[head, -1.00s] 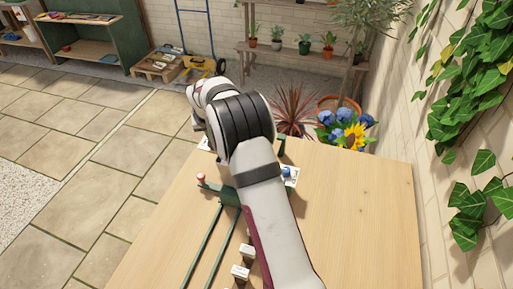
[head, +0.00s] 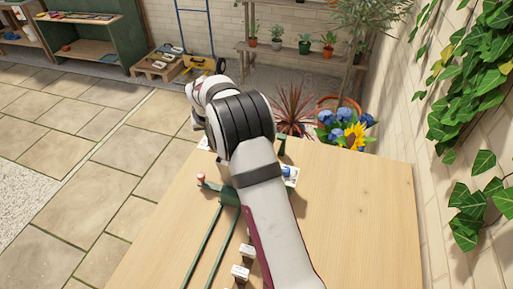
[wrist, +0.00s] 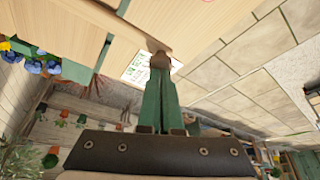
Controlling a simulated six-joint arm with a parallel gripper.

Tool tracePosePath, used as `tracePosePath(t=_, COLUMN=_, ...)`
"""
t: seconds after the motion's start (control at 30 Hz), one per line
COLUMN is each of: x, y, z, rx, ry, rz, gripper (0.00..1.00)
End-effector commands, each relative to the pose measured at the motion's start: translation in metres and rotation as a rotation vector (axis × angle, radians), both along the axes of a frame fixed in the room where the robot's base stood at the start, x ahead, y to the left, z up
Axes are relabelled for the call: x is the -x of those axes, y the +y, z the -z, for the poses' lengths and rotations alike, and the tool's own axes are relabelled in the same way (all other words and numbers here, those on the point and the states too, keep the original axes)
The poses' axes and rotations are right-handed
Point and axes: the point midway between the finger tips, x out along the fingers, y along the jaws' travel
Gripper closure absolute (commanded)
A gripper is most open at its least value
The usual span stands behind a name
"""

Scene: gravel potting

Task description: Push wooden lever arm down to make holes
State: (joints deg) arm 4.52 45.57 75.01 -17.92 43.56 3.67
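My gripper (wrist: 160,95) shows in the wrist view with its two green fingers together. A brown piece (wrist: 160,60) is at the fingertips; I cannot tell whether it is a finger pad or part of the lever. In the head view my arm hides the gripper and much of the green fixture (head: 229,196) on the table. A short arm with a red-orange knob (head: 201,178) sticks out on the fixture's left. No wooden lever arm can be clearly made out. A white printed card (wrist: 135,66) lies just beyond the fingertips in the wrist view.
The wooden table (head: 350,225) is clear on its right side. Two green rails (head: 203,245) run toward the front, beside small white-labelled blocks (head: 240,272). Blue flowers and a sunflower (head: 350,132) stand past the far edge. An ivy-covered wall (head: 440,190) is at right.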

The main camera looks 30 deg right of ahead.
Motion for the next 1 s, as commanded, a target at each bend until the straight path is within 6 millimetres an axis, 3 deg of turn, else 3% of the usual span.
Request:
tracePosePath(t=0.8, x=-0.002, y=-0.001, z=-0.118, rx=0.001, ry=-0.009, rz=0.001, gripper=1.00)
tracePosePath(t=1.0, x=-0.002, y=-0.001, z=-0.128, rx=0.002, ry=-0.008, rz=0.000, gripper=1.00)
